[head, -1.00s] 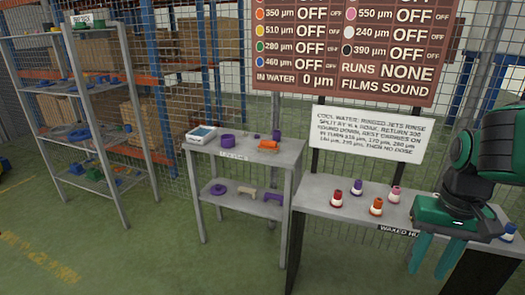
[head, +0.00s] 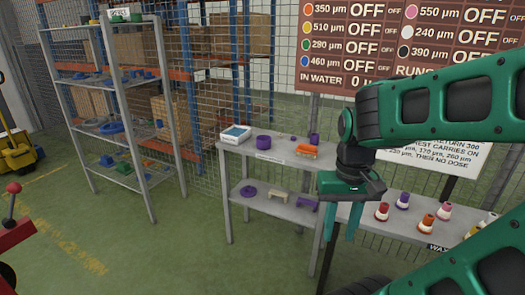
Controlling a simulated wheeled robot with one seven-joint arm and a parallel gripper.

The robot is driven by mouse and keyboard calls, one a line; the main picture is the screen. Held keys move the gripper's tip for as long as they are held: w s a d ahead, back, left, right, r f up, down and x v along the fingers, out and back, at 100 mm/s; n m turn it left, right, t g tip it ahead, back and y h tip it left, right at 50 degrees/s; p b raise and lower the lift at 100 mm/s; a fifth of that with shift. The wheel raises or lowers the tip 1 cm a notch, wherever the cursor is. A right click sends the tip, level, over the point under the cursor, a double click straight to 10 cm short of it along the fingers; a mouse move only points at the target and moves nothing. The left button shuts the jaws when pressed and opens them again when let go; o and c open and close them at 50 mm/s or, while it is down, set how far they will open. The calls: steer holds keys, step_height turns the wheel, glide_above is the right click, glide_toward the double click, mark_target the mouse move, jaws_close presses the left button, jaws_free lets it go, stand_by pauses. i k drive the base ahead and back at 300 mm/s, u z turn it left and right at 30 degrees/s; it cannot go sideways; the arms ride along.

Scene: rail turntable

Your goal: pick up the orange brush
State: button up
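The orange brush (head: 307,151) lies on the top shelf of a small grey table (head: 270,156), near its right end. My gripper (head: 342,222) hangs pointing down, to the right of the brush and lower in the picture, apart from it. Its two teal fingers are spread with a gap between them, and nothing shows between them. My green arm reaches in from the right and covers part of the sign.
A white box with a blue top (head: 235,134) and a purple cylinder (head: 263,142) share the top shelf. The lower shelf holds a purple ring (head: 248,191) and a beige brush (head: 278,195). Several colored bottles stand on the right bench (head: 365,222). A red machine (head: 14,225) is at left.

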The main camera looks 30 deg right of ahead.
mark_target(305, 150)
steer(key=z, duration=0.15)
steer(key=i, duration=1.15)
steer(key=z, duration=0.65)
